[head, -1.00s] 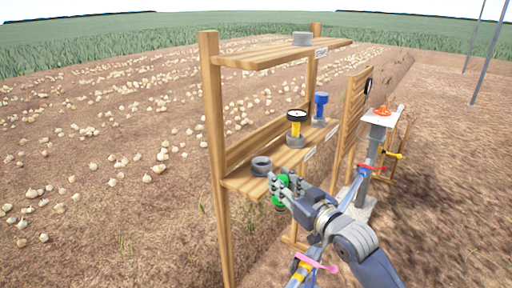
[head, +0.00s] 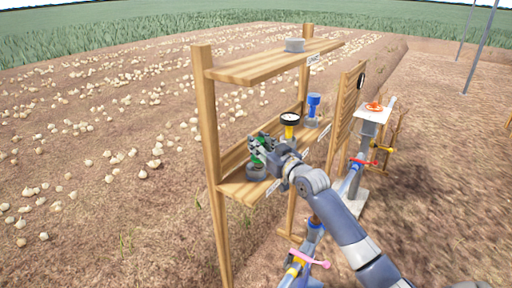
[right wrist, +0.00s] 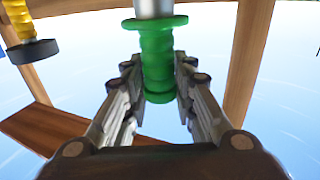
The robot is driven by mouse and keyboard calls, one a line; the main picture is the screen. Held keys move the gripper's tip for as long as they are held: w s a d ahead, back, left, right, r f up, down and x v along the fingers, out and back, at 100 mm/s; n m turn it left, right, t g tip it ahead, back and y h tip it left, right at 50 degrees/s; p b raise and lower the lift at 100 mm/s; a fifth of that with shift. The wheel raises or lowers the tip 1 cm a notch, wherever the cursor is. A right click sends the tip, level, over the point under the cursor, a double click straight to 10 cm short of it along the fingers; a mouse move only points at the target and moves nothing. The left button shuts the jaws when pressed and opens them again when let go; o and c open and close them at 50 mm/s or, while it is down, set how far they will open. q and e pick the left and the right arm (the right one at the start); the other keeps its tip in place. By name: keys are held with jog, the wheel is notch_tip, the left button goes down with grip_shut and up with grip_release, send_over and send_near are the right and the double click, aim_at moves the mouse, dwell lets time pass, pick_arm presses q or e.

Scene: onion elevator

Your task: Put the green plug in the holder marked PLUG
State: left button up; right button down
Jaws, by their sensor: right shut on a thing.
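My right gripper (head: 264,150) is shut on the green plug (head: 258,157), over the left end of the middle shelf. The right wrist view shows the ribbed green plug (right wrist: 157,62) between the two fingers, with a smooth grey metal part beyond its flange. The grey round holder (head: 257,174) stands on the shelf directly below the plug. A small white label sits on the shelf edge in front of it, too small to read. The plug looks upright over the holder; I cannot tell whether its end is inside. My left gripper is not in view.
A grey holder (head: 295,45) is on the top shelf. Pipes with a pink valve handle (head: 310,259) lie in front.

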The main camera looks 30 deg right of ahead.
jog(key=w+f, duration=0.1)
jog(key=f, duration=0.1)
jog(key=w+f+p, duration=0.1)
jog(key=shift+w+f, duration=0.3)
jog(key=shift+f, duration=0.1)
jog(key=c, duration=1.3)
grip_release()
jog(key=shift+s, duration=0.1)
jog(key=s+b, duration=0.2)
jog(key=s, duration=1)
